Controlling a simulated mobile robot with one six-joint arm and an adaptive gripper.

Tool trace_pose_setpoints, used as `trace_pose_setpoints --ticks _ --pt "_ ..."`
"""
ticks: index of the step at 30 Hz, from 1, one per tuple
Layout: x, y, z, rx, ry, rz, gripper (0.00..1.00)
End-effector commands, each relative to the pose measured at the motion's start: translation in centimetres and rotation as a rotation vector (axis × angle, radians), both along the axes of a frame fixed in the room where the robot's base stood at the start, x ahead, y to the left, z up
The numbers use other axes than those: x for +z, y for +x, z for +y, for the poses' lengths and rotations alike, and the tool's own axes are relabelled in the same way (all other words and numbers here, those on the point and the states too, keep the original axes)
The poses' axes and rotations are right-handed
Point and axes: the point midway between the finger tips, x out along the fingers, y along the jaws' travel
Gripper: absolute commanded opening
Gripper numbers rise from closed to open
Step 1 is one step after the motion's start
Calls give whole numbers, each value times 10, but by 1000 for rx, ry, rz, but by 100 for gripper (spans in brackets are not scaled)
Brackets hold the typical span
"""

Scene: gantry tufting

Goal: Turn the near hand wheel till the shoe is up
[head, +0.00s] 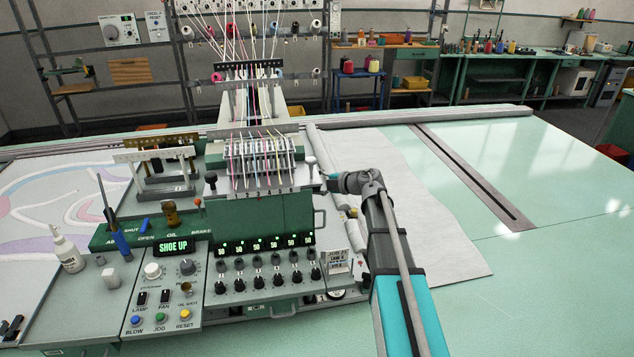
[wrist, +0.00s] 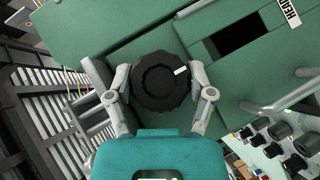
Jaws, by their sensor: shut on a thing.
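In the wrist view the near hand wheel (wrist: 158,88) is a black, scalloped knob on the green machine housing. A white mark on it points to the upper right. My gripper (wrist: 160,78) has one finger on each side of the wheel and is shut on its rim. In the head view my gripper (head: 328,182) is at the right end of the tufting head, and the wheel cannot be made out there. The display (head: 174,247) on the control panel reads "SHOE UP" in green. The shoe itself cannot be made out.
The needle and thread rack (head: 262,160) stands left of my gripper. Below it is a panel of black knobs (head: 275,270). The green table (head: 570,200) is clear at the right.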

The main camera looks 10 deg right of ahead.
Motion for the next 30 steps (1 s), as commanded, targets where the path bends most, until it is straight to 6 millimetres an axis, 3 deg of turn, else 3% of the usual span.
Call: trace_pose_setpoints --ticks 5,6,11,30 --pt "0 -1 1 2 1 0 22" --pt "0 -1 1 2 1 0 73" --pt "0 -1 0 2 1 0 100" --pt "-2 -1 0 0 2 -44 100"
